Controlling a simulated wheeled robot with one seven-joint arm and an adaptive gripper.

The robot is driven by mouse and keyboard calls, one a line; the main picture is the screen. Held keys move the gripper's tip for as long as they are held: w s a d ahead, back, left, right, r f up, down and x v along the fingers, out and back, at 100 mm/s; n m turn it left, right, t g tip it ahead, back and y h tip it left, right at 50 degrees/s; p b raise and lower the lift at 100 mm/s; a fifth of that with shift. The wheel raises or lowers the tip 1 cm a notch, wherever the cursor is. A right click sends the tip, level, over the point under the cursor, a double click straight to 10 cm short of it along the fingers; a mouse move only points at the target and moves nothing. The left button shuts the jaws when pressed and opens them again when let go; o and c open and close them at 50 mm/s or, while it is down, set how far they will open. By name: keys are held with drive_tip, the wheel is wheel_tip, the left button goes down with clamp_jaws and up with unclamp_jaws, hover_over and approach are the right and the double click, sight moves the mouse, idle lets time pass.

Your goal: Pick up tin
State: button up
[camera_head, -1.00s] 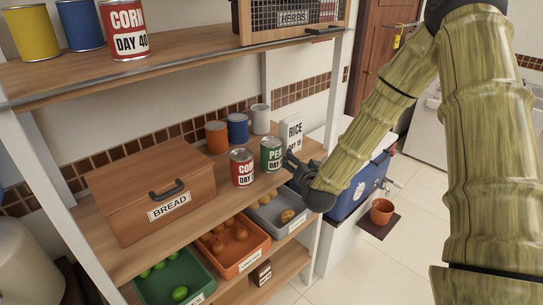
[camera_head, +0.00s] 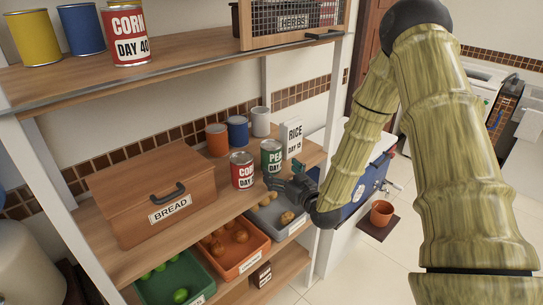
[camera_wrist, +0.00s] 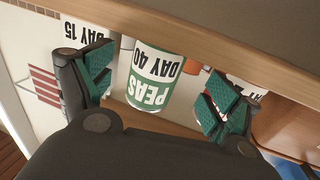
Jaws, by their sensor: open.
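A green-and-white PEAS tin (camera_head: 271,155) stands upright on the middle shelf (camera_head: 130,262). A red-and-white CORN tin (camera_head: 242,171) stands just left of it. My gripper (camera_head: 270,183) is open and empty at the shelf's front edge, in front of and slightly below the peas tin. In the wrist view, which looks upside down, the peas tin (camera_wrist: 152,82) shows between the two spread green-padded fingers, beyond their tips. I see no contact with it. The corn tin shows partly behind one finger.
A RICE box (camera_head: 292,138) stands right of the peas tin. Orange (camera_head: 216,139), blue (camera_head: 237,129) and white (camera_head: 260,121) tins stand behind. A bread box (camera_head: 150,190) is left. Produce trays (camera_head: 250,262) sit below. More tins, including another CORN tin (camera_head: 127,36), stand on the upper shelf.

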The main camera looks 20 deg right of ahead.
sight(277, 165)
drive_tip(key=shift+w+a, duration=0.1)
drive_tip(key=shift+w, duration=0.5)
drive_tip(key=shift+w+r+p, duration=0.25)
drive_tip(key=shift+w+p, duration=0.25)
drive_tip(key=shift+w, duration=0.05)
drive_tip(key=w+p, duration=0.1)
drive_tip(key=w, duration=0.2)
drive_tip(key=shift+a+r+p, duration=0.1)
drive_tip(key=shift+a+p, duration=0.05)
drive_tip(key=shift+p, duration=0.25)
drive_tip(key=shift+w, duration=0.6)
drive_tip(key=c, duration=1.4)
drive_tip(key=shift+c, duration=0.2)
drive_tip(key=shift+r, duration=0.1)
